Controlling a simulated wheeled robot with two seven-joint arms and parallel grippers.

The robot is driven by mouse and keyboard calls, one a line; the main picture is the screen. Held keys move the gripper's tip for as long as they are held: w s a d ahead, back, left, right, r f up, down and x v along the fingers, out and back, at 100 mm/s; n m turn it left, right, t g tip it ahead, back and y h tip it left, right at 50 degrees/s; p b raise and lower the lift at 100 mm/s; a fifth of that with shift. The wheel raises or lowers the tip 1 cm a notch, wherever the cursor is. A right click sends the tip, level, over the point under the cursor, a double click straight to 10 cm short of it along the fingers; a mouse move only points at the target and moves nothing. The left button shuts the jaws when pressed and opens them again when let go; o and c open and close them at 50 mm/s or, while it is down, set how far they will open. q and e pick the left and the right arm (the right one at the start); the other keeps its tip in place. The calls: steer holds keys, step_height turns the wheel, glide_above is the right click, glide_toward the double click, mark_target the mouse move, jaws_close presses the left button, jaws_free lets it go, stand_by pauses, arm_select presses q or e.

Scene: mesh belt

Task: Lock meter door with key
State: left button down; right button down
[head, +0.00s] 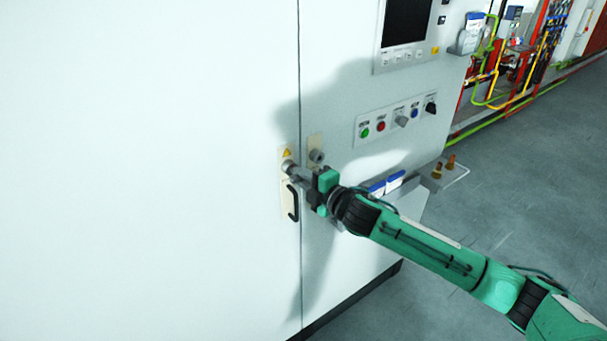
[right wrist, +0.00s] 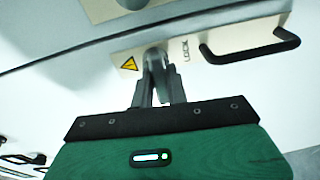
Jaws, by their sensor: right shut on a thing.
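The meter door (head: 150,170) is a large white panel, flush along its seam with the cabinet to its right. A beige lock plate (head: 287,153) with a yellow warning triangle sits at the door's right edge. The right wrist view shows the plate marked "LOCK" (right wrist: 186,50). My right gripper (head: 297,169) is at the lock and shut on a grey key (right wrist: 155,58), which meets the plate beside the triangle. How deep the key sits is hidden by the fingers. A black door handle (head: 293,203) is just below. My left gripper is not in view.
A second beige plate with a round grey knob (head: 317,156) is right of the seam, close to my gripper. A button panel (head: 397,119) and a screen (head: 407,22) are on the cabinet. Grey floor (head: 510,180) is open at right.

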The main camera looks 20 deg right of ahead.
steer(key=shift+s+a+f+n, duration=0.15)
steer(key=shift+f+n, duration=0.25)
steer(key=shift+f, duration=0.05)
stand_by(0.3)
steer(key=c, duration=1.6)
jaws_free()
steer(key=o, duration=0.3)
steer(key=shift+w+a, duration=0.1)
steer(key=shift+w, duration=0.15)
steer(key=shift+w+a+r, duration=0.1)
steer(key=shift+w, duration=0.05)
steer(key=shift+r, duration=0.1)
steer(key=shift+d, duration=0.2)
